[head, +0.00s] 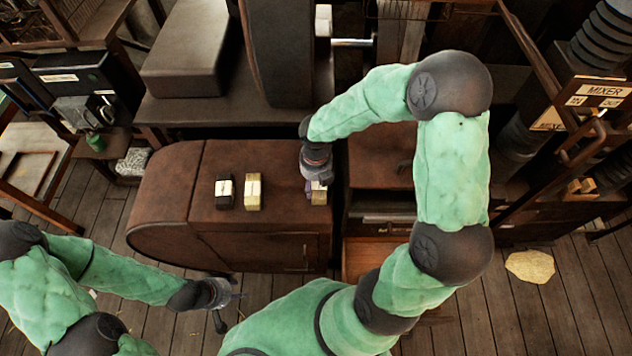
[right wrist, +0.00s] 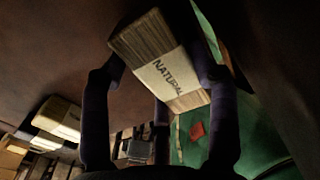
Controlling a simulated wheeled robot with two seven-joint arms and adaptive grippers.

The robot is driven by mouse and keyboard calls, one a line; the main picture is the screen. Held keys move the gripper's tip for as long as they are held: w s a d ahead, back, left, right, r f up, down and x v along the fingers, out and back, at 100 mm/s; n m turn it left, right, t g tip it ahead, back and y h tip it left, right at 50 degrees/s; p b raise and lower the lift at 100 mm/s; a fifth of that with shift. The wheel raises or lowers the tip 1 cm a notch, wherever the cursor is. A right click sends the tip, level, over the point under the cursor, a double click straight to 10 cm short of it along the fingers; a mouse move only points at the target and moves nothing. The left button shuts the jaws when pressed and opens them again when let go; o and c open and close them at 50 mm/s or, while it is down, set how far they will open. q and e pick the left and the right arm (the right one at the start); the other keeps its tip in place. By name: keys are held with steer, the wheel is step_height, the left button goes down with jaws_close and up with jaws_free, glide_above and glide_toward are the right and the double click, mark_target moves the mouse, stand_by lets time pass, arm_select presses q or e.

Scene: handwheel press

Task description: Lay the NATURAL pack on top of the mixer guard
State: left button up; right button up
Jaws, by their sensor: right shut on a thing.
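The NATURAL pack (right wrist: 165,72), a tan block with a white paper band, sits between the fingers of my right gripper (right wrist: 160,85) in the right wrist view. In the head view the pack (head: 319,198) shows partly under my right gripper (head: 318,184), over the right end of the brown rounded cabinet (head: 265,160). I cannot tell whether the pack touches the cabinet top. A MIXER sign (head: 603,90) is on the dark machine at the right; I cannot tell which part is the guard. My left gripper (head: 232,309) is open and empty, low over the floor at the left.
A dark pack (head: 225,191) and a yellowish pack (head: 252,192) stand on the cabinet left of my right gripper. A large wheel and dark block (head: 186,48) stand behind. A pale yellow stone-like piece (head: 530,266) lies on the plank floor at right.

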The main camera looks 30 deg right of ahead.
steer(key=shift+f, duration=0.15)
steer(key=o, duration=1.2)
step_height(320, 180, up, 12)
steer(key=p, duration=0.3)
steer(key=shift+r, duration=0.2)
